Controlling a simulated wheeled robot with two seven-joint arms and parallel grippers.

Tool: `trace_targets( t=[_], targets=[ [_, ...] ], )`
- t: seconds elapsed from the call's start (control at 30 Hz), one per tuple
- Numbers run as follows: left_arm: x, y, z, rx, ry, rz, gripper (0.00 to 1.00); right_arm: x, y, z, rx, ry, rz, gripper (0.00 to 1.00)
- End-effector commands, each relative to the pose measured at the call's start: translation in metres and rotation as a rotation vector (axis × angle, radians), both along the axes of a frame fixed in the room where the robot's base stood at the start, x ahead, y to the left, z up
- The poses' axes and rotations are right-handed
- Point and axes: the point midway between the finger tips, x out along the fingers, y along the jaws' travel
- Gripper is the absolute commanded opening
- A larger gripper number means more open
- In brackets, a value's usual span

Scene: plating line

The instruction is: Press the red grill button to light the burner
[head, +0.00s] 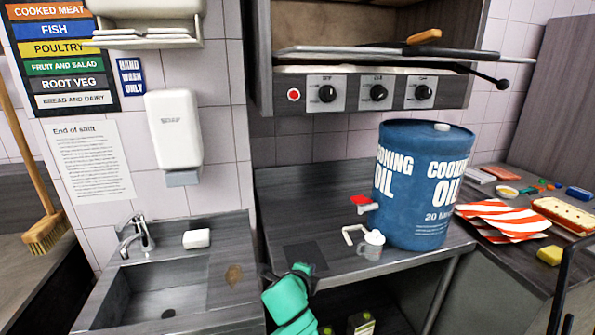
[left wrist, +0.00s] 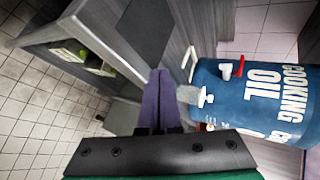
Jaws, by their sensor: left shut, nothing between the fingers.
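The button is not visible in the left wrist view. No flame shows at the grill (head: 370,90). My right gripper is not in view.
A blue cooking oil drum (head: 412,190) with a red-handled tap stands on the counter (head: 320,190), right of my gripper. A small white-topped jug (head: 371,245) is below the tap. A tray with a handle (head: 400,50) juts out above the knobs. The counter's left part is mostly clear.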

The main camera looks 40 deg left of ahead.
Motion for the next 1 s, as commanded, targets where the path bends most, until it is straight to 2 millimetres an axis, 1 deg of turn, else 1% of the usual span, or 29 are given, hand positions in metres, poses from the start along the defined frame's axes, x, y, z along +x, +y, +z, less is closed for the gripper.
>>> trace_targets(
  t=[0.03,0.17,0.2,0.27,0.3,0.37,0.4,0.47,0.5,0.57,0.6,0.67,0.7,0.8,0.83,0.9,1.0],
  targets=[
    [0.007,0.005,0.024,0.071,-0.028,-0.027,0.0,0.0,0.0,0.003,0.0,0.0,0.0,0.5],
    [0.027,0.019,0.08,0.316,-0.091,-0.108,0.0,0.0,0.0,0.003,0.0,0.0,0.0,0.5],
    [0.033,0.023,0.098,0.401,-0.11,-0.13,0.0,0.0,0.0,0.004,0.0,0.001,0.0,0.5],
    [0.041,0.029,0.127,0.533,-0.134,-0.162,0.0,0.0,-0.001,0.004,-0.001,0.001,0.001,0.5],
    [0.045,0.033,0.146,0.625,-0.148,-0.178,0.0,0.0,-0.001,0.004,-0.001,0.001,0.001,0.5],
    [0.05,0.037,0.175,0.762,-0.166,-0.197,0.0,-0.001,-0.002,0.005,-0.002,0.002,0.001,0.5],
    [0.053,0.04,0.195,0.853,-0.177,-0.206,0.0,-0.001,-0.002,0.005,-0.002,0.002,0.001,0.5],
    [0.055,0.044,0.225,0.995,-0.188,-0.213,0.0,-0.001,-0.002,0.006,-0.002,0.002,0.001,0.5],
    [0.056,0.046,0.245,1.088,-0.192,-0.214,0.0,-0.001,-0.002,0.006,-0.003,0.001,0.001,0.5],
    [0.056,0.048,0.275,1.232,-0.195,-0.21,0.0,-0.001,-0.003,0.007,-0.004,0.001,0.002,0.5],
    [0.055,0.049,0.294,1.331,-0.192,-0.203,0.0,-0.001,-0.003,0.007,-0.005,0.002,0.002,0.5],
    [0.052,0.05,0.324,1.474,-0.186,-0.187,0.0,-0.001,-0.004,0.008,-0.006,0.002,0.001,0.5],
    [0.049,0.051,0.342,1.566,-0.176,-0.172,0.0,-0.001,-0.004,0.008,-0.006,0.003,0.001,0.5],
    [0.042,0.051,0.38,1.762,-0.146,-0.132,0.0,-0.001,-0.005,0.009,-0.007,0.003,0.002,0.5],
    [0.04,0.05,0.389,1.807,-0.138,-0.121,0.0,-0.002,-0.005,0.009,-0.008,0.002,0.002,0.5],
    [0.036,0.05,0.404,1.888,-0.12,-0.098,0.0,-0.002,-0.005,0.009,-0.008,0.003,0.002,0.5],
    [0.034,0.049,0.413,1.942,-0.105,-0.084,0.0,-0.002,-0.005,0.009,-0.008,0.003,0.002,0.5]
  ],
)
